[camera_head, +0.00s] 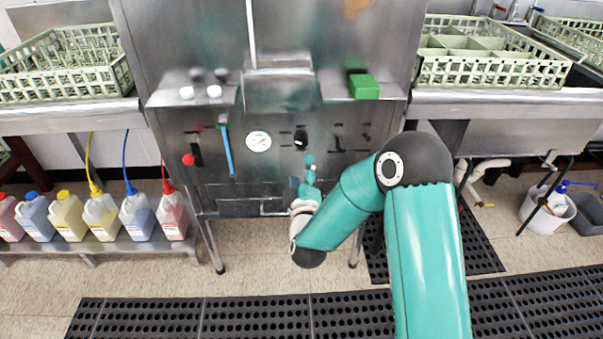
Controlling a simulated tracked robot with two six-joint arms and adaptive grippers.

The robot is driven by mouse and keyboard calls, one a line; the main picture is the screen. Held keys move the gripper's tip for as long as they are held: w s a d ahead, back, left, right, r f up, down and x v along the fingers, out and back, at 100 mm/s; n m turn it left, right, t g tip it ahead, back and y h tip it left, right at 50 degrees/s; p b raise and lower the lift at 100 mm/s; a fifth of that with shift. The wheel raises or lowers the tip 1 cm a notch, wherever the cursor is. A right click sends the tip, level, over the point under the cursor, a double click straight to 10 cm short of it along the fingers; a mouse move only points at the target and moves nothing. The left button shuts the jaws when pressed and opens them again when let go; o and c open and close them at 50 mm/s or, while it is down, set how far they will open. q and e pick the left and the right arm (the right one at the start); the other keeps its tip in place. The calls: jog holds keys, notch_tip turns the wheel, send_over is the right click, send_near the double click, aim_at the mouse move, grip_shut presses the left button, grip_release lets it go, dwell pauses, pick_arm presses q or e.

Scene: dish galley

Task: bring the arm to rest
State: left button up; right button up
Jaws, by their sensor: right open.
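My right arm is the teal arm that comes in from the lower right. It bends at a dark elbow and reaches left to a wrist low in front of the steel dish machine (190,30). My left gripper is not in view.
The panel carries a white gauge (258,142), a red button (188,160) and a blue handle (227,152). A green block (364,87) sits on the right ledge. Dish racks (490,68) stand on counters at both sides. Bottles (137,215) line a low shelf at left. Black mats (250,316) cover the floor.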

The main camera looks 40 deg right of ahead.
jog(key=shift+f, duration=0.1)
dwell(0.4)
jog(key=s+a+f+g+y, duration=0.35)
jog(key=a+f, duration=0.25)
jog(key=f, duration=0.5)
jog(key=s+a+f+g+y, duration=0.2)
jog(key=s+a+f+y, duration=0.15)
jog(key=a+f, duration=0.45)
jog(key=s+a+f+m+g+y, duration=0.2)
jog(key=s+a+f+g+y, duration=0.3)
jog(key=s+f, duration=0.5)
jog(key=s+a+f+m+g+y, duration=0.1)
jog(key=s+a+m+g, duration=0.35)
jog(key=s, duration=0.55)
notch_tip(320, 180, up, 18)
jog(key=m+p, duration=0.1)
jog(key=p, duration=1.7)
jog(key=shift+a+p, duration=0.15)
jog(key=shift+p, duration=0.2)
